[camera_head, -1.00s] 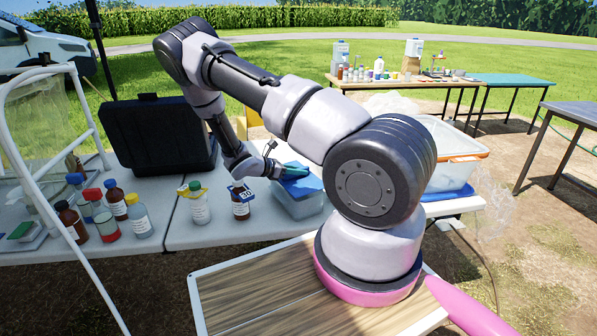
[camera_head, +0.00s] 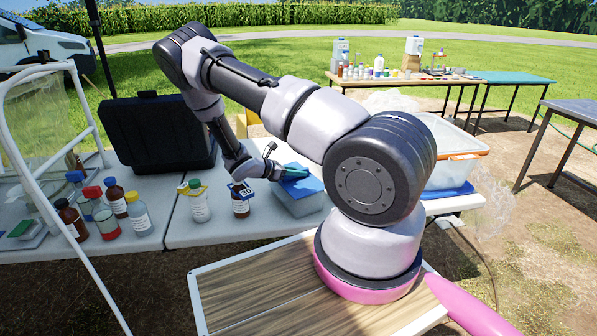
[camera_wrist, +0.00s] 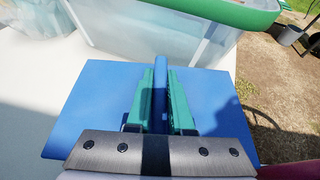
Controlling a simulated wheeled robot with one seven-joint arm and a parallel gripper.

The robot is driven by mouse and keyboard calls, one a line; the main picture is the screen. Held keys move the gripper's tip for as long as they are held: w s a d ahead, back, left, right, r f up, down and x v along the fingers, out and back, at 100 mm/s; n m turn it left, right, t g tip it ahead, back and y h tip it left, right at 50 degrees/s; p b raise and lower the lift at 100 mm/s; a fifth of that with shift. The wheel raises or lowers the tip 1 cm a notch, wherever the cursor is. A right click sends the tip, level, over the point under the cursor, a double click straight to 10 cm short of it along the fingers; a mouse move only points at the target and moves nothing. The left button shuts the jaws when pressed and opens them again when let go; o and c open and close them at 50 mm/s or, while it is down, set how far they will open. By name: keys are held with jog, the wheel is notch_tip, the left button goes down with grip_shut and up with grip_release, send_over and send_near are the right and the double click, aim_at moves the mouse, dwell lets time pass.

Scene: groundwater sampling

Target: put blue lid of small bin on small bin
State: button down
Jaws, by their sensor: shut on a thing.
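The blue lid (camera_head: 299,184) lies over the top of the small clear bin (camera_head: 297,204) on the white table. In the wrist view the lid (camera_wrist: 90,100) is a flat blue sheet with a raised blue handle (camera_wrist: 160,75) in the middle. My gripper (camera_wrist: 160,98) has teal fingers shut on that handle from both sides. In the head view my gripper (camera_head: 285,172) is at the lid's upper side. The lid looks slightly turned against the bin, and I cannot tell whether it is seated. The lid hides the bin in the wrist view.
A large clear bin (camera_head: 447,178) stands close to the right; in the wrist view a clear tub with a green rim (camera_wrist: 165,35) stands just beyond the lid. Bottles (camera_head: 200,203) and a black case (camera_head: 158,135) are to the left.

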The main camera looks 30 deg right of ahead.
jog(key=shift+f, duration=0.5)
jog(key=c, duration=0.7)
grip_release()
jog(key=v, duration=1.1)
